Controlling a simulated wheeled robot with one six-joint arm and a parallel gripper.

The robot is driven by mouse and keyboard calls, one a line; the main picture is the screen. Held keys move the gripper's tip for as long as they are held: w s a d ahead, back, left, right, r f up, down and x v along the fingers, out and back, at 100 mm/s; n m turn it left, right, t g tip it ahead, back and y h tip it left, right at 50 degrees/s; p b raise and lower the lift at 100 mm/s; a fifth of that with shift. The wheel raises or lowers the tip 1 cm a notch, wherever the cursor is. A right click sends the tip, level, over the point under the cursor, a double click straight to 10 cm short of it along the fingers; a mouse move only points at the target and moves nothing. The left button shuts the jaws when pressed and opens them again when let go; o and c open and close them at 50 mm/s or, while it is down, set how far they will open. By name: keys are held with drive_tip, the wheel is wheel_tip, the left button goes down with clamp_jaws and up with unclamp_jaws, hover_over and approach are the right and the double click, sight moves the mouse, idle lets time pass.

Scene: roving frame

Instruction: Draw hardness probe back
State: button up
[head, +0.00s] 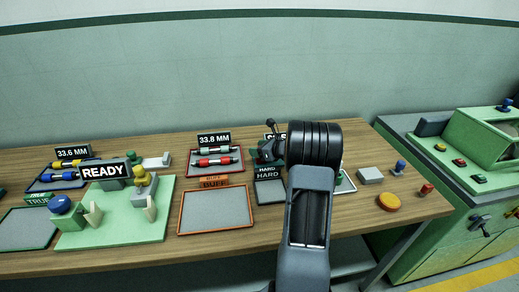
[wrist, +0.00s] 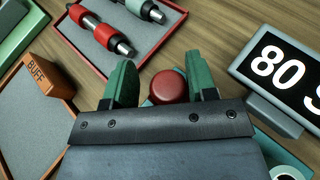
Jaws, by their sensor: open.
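In the wrist view, my gripper (wrist: 163,84) has its two green fingers spread apart. A round red knob (wrist: 168,86) shows between them, with gaps on both sides; I cannot tell how far below the fingertips it sits. It may be the hardness probe's knob, but its lower part is hidden by my gripper. A display sign (wrist: 285,70) reading "80 S", cut off by the picture edge, stands to the right of the knob. In the head view, my arm hides the knob and most of that station.
The BUFF tray (head: 214,214) and HARD tray (head: 270,192) look empty in front. A green READY fixture (head: 112,228) stands farther left.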

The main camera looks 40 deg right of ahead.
drive_tip(key=shift+o, duration=0.5)
drive_tip(key=shift+d, duration=0.15)
drive_tip(key=shift+s+d, duration=0.1)
drive_tip(key=shift+s+d+r, duration=0.1)
drive_tip(key=shift+s+d, duration=0.05)
drive_tip(key=shift+s, duration=0.1)
drive_tip(key=v, duration=1.3)
drive_tip(key=shift+b, duration=0.3)
drive_tip(key=shift+r, duration=0.1)
